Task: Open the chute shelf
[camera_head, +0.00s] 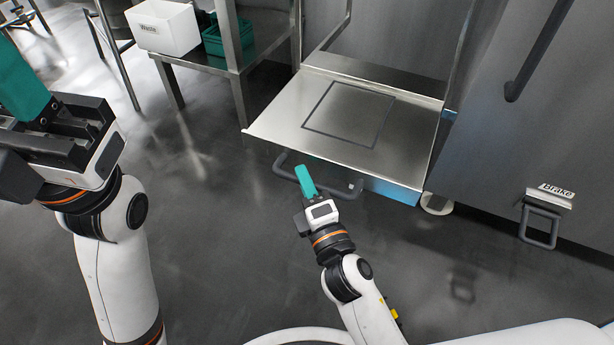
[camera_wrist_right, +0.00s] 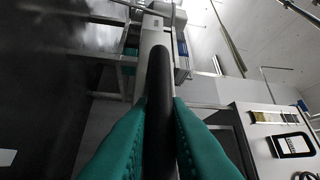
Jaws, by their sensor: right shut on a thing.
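The chute shelf (camera_head: 280,112) is a flat steel plate with a dark square outline, in the middle of the head view. It looks level and juts out from the machine. A dark bar handle (camera_head: 285,172) runs along under its front edge. My right gripper (camera_head: 305,178) is at this handle, its teal fingers closed around the bar. In the right wrist view the handle (camera_wrist_right: 158,95) runs between the two teal fingers. My left gripper (camera_head: 62,125) is at the left, raised and away from the shelf; its fingertips are cut off by the frame edge.
A steel table on the left holds a white bin (camera_head: 165,27) labelled Waste and a green crate (camera_head: 226,38). A brake pedal (camera_head: 541,222) with a label sits low on the right by the grey machine wall (camera_head: 540,120). The floor left of the shelf is clear.

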